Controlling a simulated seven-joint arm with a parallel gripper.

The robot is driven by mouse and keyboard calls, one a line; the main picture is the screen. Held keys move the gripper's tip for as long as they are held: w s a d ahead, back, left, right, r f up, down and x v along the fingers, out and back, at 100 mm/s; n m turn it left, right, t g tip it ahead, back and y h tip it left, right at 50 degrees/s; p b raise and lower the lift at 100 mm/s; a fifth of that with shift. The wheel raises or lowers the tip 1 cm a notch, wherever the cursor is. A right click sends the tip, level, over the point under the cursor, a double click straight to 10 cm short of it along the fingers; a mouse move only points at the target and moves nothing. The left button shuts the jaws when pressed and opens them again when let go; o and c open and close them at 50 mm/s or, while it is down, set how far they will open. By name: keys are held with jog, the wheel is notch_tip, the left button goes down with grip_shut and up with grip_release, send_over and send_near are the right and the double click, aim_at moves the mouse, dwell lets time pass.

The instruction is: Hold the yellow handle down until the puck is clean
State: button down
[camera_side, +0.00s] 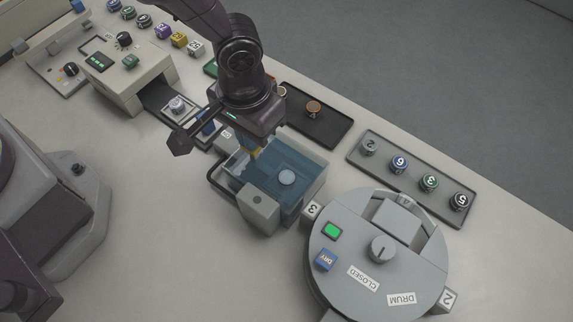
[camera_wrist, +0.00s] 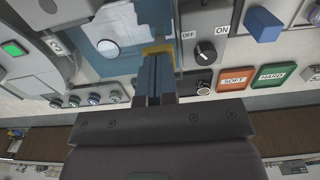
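The puck (camera_side: 287,177) is a pale disc in the blue-tinted bath (camera_side: 315,187). In the wrist view the puck (camera_wrist: 108,48) shows as a whitish round shape through the blue (camera_wrist: 85,12). Dirt on it is too small to tell. The yellow handle (camera_wrist: 158,48) is at the bath's edge, at my fingertips. Only a small part of the handle (camera_side: 257,153) shows in the side view, below my gripper (camera_side: 252,148). In the wrist view the two blue-grey fingers of my gripper (camera_wrist: 157,65) are together, touching or right over the handle. How far down the handle is cannot be told.
An OFF/ON knob (camera_wrist: 206,51) is close right of my fingers, with SOFT (camera_wrist: 235,79) and HARD (camera_wrist: 272,76) labels beyond. A round drum machine (camera_side: 340,262) marked CLOSED stands beside the bath. A tray (camera_side: 416,187) of numbered pucks and a dark tray (camera_side: 322,128) lie behind.

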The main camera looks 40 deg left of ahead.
jog(key=shift+r, duration=2.7)
jog(key=shift+r, duration=2.5)
jog(key=s+a+r+t, duration=0.2)
jog(key=a+r, duration=0.3)
jog(key=a, duration=0.3)
jog(key=s+a+r+t, duration=0.1)
jog(key=s+a+r, duration=0.4)
jog(key=a, duration=0.3)
jog(key=s+a+r+t, duration=0.2)
jog(key=s+a+r, duration=0.2)
jog(key=a, duration=0.3)
jog(key=shift+a+r+t, duration=0.3)
jog(key=shift+a+r, duration=0.1)
jog(key=shift+r, duration=0.5)
